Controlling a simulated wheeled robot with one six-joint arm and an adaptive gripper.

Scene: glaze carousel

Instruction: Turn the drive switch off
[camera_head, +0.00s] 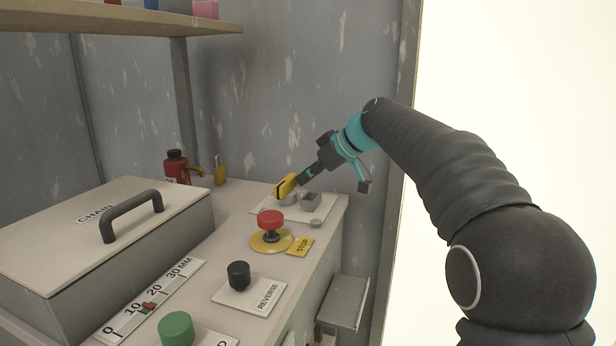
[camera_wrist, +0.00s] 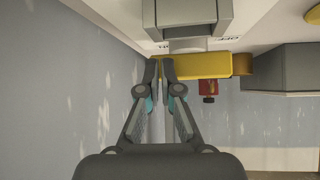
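The drive switch is a yellow handle (camera_head: 286,186) on a pale plate at the far end of the console top. In the wrist view the yellow handle (camera_wrist: 205,66) lies crosswise just beyond my fingertips. My gripper (camera_head: 299,181) is right beside the handle in the head view. In the wrist view my gripper (camera_wrist: 160,68) has its two fingers together, with at most a narrow gap, over the handle's left end. I cannot tell whether they touch it. Small lettering shows on the plate but is hard to read.
A red stop button (camera_head: 270,224) on a yellow base and a black reverse knob (camera_head: 238,275) stand nearer. A green button (camera_head: 176,328) is at the front. A lidded case (camera_head: 100,230) fills the left side.

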